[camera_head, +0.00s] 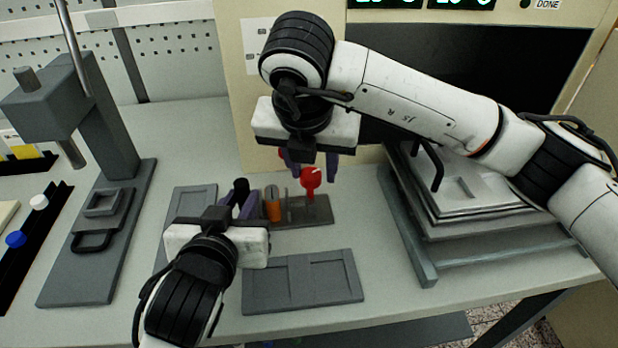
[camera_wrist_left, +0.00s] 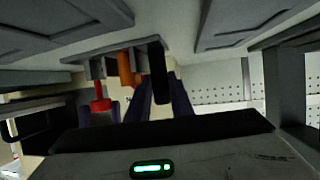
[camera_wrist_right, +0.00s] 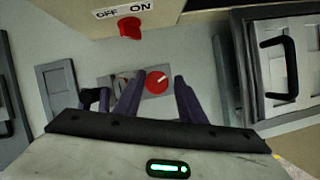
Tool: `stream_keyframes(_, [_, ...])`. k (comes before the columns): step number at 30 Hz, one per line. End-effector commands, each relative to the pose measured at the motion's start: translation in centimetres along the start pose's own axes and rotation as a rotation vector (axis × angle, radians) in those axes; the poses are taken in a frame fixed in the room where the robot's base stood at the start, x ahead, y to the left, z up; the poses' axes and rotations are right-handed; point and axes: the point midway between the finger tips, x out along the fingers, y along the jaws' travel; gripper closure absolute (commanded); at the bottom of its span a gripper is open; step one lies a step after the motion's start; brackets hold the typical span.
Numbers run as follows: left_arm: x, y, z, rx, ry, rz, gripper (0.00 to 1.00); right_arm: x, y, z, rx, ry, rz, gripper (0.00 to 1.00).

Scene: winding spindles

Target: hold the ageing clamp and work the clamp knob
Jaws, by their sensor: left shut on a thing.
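The ageing clamp (camera_head: 318,213) is a small grey base on the bench with an orange cylinder (camera_head: 272,204) and a black upright handle (camera_head: 241,187). The red clamp knob (camera_head: 311,180) stands at its right end; it also shows in the right wrist view (camera_wrist_right: 157,84). My left gripper (camera_head: 238,197) is shut on the clamp's black handle, which shows between its fingers in the left wrist view (camera_wrist_left: 158,72). My right gripper (camera_head: 311,170) is open above the knob, with a finger to either side of it. Whether the fingers touch the knob cannot be told.
A grey press (camera_head: 110,120) stands at the left. A grey two-panel tray (camera_head: 303,283) lies in front, and a grey plate (camera_head: 190,212) left of the clamp. A stacked fixture with a black handle (camera_head: 428,165) stands right. A red OFF/ON switch (camera_wrist_right: 130,27) is on the panel behind.

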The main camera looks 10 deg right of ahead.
Motion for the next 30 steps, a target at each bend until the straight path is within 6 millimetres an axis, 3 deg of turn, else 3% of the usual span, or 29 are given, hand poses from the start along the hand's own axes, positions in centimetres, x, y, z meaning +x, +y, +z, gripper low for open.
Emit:
stream_keyframes(3, [0.21,-0.67,0.69,0.005,-0.018,-0.019,1.00,0.17,-0.37,0.20,0.005,-0.001,-0.010,0.52])
stream_keyframes(18, [0.20,-0.50,0.68,0.005,-0.018,-0.015,1.00,0.08,-0.09,-0.06,-0.030,0.003,0.012,0.52])
stream_keyframes(30, [0.20,-0.43,0.70,0.004,-0.019,-0.013,1.00,0.09,-0.14,-0.04,-0.575,0.004,0.241,0.52])
